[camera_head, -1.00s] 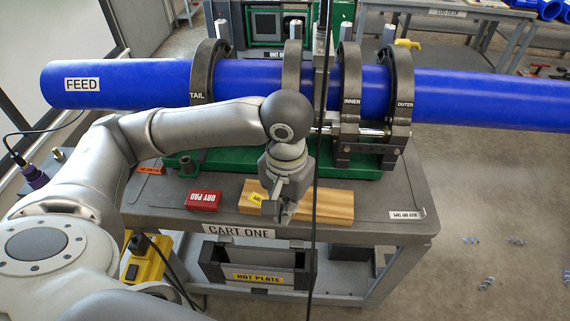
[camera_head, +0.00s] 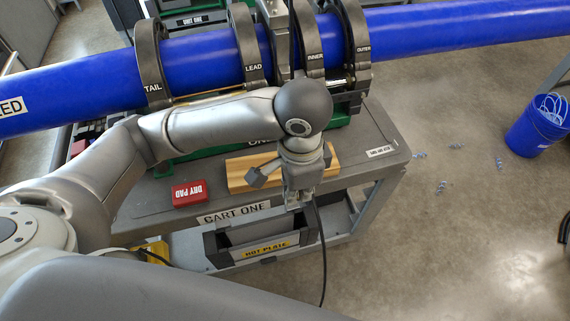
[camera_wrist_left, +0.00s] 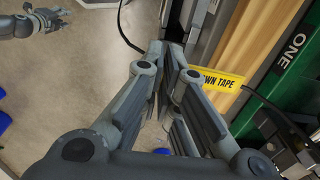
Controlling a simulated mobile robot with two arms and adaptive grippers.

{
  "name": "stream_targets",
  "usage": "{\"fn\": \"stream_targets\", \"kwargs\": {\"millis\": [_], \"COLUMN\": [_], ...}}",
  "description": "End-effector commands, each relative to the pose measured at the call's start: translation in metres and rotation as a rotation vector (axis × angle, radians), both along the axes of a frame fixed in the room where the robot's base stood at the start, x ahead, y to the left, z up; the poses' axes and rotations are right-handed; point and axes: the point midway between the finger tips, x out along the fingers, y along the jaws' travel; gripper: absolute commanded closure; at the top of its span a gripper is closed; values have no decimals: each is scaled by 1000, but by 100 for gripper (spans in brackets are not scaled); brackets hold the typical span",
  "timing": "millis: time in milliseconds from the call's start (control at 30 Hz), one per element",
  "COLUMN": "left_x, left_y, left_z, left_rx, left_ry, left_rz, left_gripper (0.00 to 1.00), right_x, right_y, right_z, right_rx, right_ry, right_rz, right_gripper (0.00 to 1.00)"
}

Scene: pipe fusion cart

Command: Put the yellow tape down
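A yellow strip lettered "...WN TAPE" (camera_wrist_left: 222,80), the yellow tape, shows in the left wrist view across the wooden block (camera_wrist_left: 243,45). Its left end is hidden behind a finger of my left gripper (camera_wrist_left: 164,48). I cannot tell whether it touches the block. In the head view the tape is hidden, and my left gripper (camera_head: 298,203) points down at the near edge of the wooden block (camera_head: 240,172). Its fingers are close together, with no tape clearly seen between them. My right gripper (camera_wrist_left: 50,19) shows small at the wrist view's top left, fingers apart and empty.
A red dry pad (camera_head: 189,192) lies left of the block on the cart top (camera_head: 140,213). A blue pipe (camera_head: 200,55) in black clamps runs behind. A black cable (camera_head: 322,255) hangs beside my left gripper. Below is the hot plate holder (camera_head: 262,250).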

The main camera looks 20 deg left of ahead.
Motion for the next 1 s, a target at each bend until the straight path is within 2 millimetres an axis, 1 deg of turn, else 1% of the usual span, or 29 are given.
{"fn": "stream_targets", "kwargs": {"millis": [33,133,300,400,500,800,900,1000], "left_x": [9,32,70,83,95,111,109,110], "left_y": [7,19,38,44,50,57,57,56], "left_z": [-7,-16,-34,-56,-72,-95,-109,-120], "left_rx": [5,6,5,5,5,3,3,2], "left_ry": [6,4,3,5,3,3,4,2], "left_rz": [11,14,13,10,9,7,7,6], "left_gripper": [100,100,100,100,100,100,100,100], "right_x": [0,-1,-2,-3,-3,-4,-3,-3], "right_y": [1,8,28,32,30,19,18,17], "right_z": [-2,1,9,11,14,18,26,29], "right_rx": [1,9,33,38,35,22,22,21], "right_ry": [1,3,3,3,4,4,4,3], "right_rz": [0,0,0,4,4,4,3,2], "right_gripper": [60,60,60,60,60,60,60,60]}}
